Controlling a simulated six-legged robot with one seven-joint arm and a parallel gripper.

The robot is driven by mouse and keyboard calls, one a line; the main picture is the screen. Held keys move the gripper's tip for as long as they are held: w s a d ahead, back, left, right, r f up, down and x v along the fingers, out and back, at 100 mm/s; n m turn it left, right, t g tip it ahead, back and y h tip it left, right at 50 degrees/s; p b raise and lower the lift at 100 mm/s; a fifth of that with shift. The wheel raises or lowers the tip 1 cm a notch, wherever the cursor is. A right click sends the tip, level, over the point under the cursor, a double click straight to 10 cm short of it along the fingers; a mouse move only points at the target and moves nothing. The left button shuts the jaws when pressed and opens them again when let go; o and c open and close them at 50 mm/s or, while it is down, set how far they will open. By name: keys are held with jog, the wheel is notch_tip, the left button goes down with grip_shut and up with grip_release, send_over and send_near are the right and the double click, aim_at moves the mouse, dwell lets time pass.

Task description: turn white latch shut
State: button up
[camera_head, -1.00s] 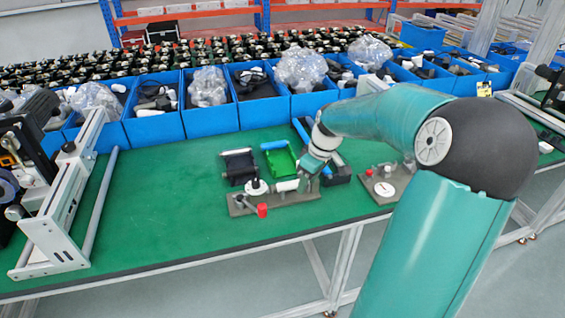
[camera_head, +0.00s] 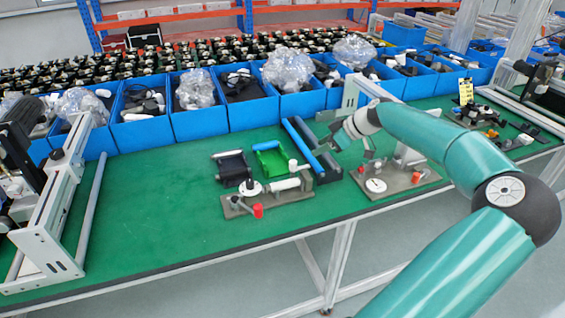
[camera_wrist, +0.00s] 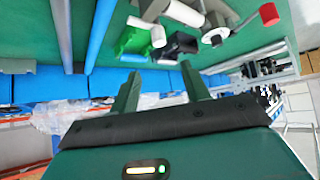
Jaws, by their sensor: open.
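A grey base plate (camera_head: 228,207) on the green table carries a white disc (camera_head: 250,188), a white cylinder (camera_head: 283,185) lying sideways and a lever with a red knob (camera_head: 258,211). In the wrist view the white cylinder (camera_wrist: 186,13), white disc (camera_wrist: 214,36) and red knob (camera_wrist: 268,14) show at the top. A second plate to the right carries another white disc (camera_head: 376,185); which part is the white latch I cannot tell for certain. My gripper (camera_head: 336,141) is raised behind and right of the first plate. Its fingers (camera_wrist: 159,82) are apart, with nothing between them.
A green tray (camera_head: 270,158), a black tray (camera_head: 232,168) and a blue bar (camera_head: 303,146) stand behind the first plate. Blue bins (camera_head: 198,124) line the table's back. A white frame (camera_head: 50,215) stands at the left. The table's left middle is clear.

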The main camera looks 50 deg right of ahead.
aim_at(293, 162)
jog(key=x, duration=1.3)
jog(key=shift+w+f, duration=0.1)
jog(key=shift+f, duration=0.2)
jog(key=shift+a, duration=0.1)
jog(key=c, duration=1)
